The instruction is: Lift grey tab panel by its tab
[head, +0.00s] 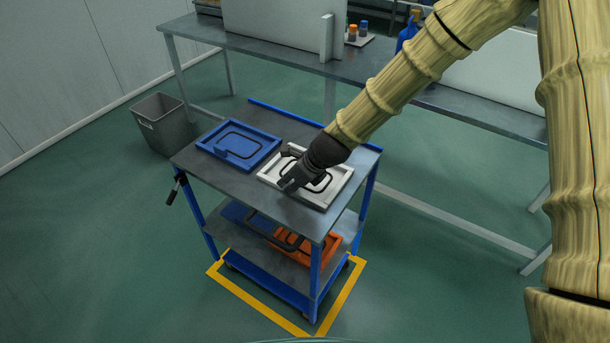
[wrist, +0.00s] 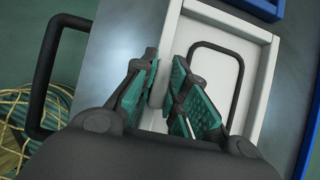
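The grey tab panel (head: 334,190) is a pale, rimmed panel with a black outline on its face, lying flat on the cart's top at the right. In the wrist view its face (wrist: 222,50) and far rim show right of my fingers. My gripper (head: 287,186) is at the panel's near-left edge, pointing down. In the wrist view my gripper (wrist: 162,92) has teal-padded fingers apart, with a pale upright strip (wrist: 158,85), apparently the tab, between them. The left finger looks close to it and a gap shows on the right. Its lower part is hidden by my gripper.
A blue panel (head: 238,146) with its own tab lies to the left on the cart top (head: 190,162). An orange panel (head: 303,246) sits on the lower shelf. A grey bin (head: 163,123) stands left of the cart, and a long bench (head: 455,112) stands behind.

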